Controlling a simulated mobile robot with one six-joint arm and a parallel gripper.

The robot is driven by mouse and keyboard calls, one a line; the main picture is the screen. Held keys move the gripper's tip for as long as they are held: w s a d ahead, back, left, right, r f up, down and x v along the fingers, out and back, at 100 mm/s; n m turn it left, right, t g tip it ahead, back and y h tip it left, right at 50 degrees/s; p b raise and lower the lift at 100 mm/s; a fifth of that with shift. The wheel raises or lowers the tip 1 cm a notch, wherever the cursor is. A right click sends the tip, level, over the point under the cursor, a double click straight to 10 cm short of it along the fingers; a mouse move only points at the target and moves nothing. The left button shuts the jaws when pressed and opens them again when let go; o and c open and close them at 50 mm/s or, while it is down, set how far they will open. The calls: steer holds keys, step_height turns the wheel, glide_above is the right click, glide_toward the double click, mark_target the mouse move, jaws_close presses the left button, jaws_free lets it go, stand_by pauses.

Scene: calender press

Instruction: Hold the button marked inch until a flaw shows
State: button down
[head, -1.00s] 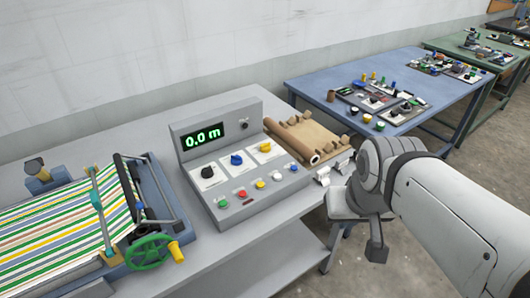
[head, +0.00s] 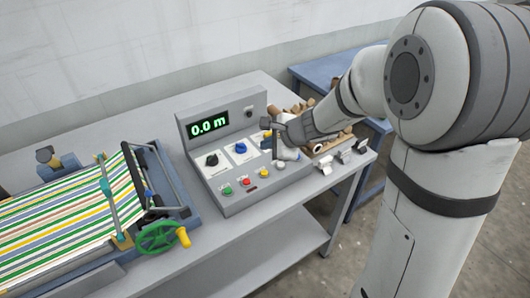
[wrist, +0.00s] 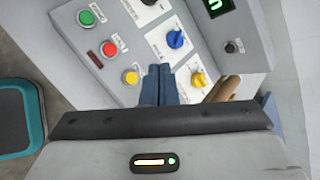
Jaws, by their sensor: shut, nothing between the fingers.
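The grey console (head: 232,207) stands on the bench and its display (head: 209,126) reads 0.0 m. Its front row shows a green button (head: 227,190), a red button (head: 245,183), a yellow button (head: 263,173) and a whitish button (head: 280,165). Their labels are too small to read, so I cannot tell which says inch. My gripper (wrist: 158,84) is shut and empty over the console's right part; in the wrist view its tips are beside the yellow button (wrist: 130,77). Contact cannot be told. Striped web (head: 75,215) lies on the press at left; no flaw is visible on it.
Black (head: 212,160) and blue (head: 240,148) knobs sit above the buttons; the yellow knob (wrist: 199,78) is partly hidden by my gripper in the head view. A green handwheel (head: 157,237) is on the press. Metal clips (head: 345,156) lie at the bench's right end.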

steer(key=shift+w+f+m, duration=0.75)
steer(key=shift+w+m, duration=0.2)
steer(key=shift+m, duration=0.05)
steer(key=b, duration=0.7)
glide_above(264, 173)
steer(key=d, duration=0.1)
steer(key=f, duration=0.7)
steer(key=shift+s+f, duration=0.25)
steer(key=shift+f, duration=0.1)
steer(key=shift+f+b, duration=0.45)
steer(key=shift+f, duration=0.15)
steer(key=shift+f, duration=0.1)
steer(key=shift+f+b, duration=0.3)
steer(key=shift+b, duration=0.3)
